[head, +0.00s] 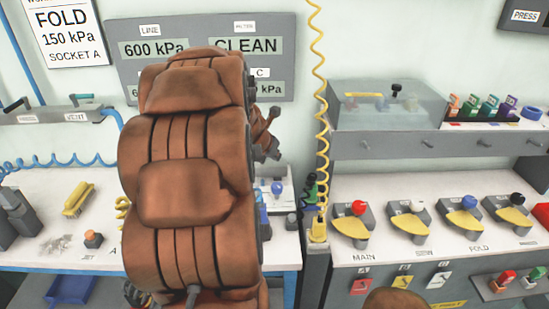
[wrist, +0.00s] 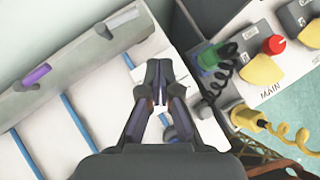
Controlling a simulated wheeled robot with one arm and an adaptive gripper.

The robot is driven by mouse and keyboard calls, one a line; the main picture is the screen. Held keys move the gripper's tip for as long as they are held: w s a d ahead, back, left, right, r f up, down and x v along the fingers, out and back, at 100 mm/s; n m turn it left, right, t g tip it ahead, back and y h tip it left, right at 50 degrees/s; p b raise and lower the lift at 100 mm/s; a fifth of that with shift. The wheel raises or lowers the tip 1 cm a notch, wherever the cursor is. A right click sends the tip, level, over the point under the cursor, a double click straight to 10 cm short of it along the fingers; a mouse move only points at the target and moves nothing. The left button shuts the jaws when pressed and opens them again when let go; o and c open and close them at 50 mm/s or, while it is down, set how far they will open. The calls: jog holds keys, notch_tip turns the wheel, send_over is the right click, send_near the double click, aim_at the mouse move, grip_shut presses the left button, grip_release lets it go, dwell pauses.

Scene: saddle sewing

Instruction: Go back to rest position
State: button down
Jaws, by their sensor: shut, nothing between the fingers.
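My gripper (wrist: 158,75) shows in the wrist view with its two dark fingers together at the tips and nothing between them. It hangs over a pale surface with blue strips, left of a green plug (wrist: 208,57) and a yellow plug (wrist: 243,117). No contact with either plug is visible. In the head view, my brown arm fills the middle and hides part of the bench and wall panel. The gripper's fingers are not clearly visible there.
The right bench holds yellow levers with red (head: 359,207), white, blue and black knobs. A clear-covered box (head: 388,107) sits above. A yellow coiled cord (head: 319,75) hangs between the benches.

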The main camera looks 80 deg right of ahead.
jog(key=shift+a+r, duration=0.1)
jog(key=shift+a, duration=0.05)
jog(key=w+a+m+t+y, duration=0.1)
jog(key=w+a+m, duration=0.2)
jog(key=w+a, duration=0.35)
jog(key=w+a+m+y, duration=0.1)
jog(key=w+a+m, duration=0.25)
jog(key=a, duration=0.65)
jog(key=w+a+m+t+y, duration=0.1)
jog(key=w+a+m, duration=0.1)
jog(key=w+a, duration=0.45)
jog(key=s+a+m+y, duration=0.2)
jog(key=s+a+m, duration=0.1)
jog(key=a, duration=1.2)
jog(key=s+a+f+m+g+y, duration=0.1)
jog(key=s+a+m+y, duration=0.2)
jog(key=a, duration=1.2)
jog(key=shift+s+g, duration=0.3)
jog(key=shift+s, duration=0.85)
jog(key=shift+f+m, duration=0.1)
jog(key=shift+m, duration=0.15)
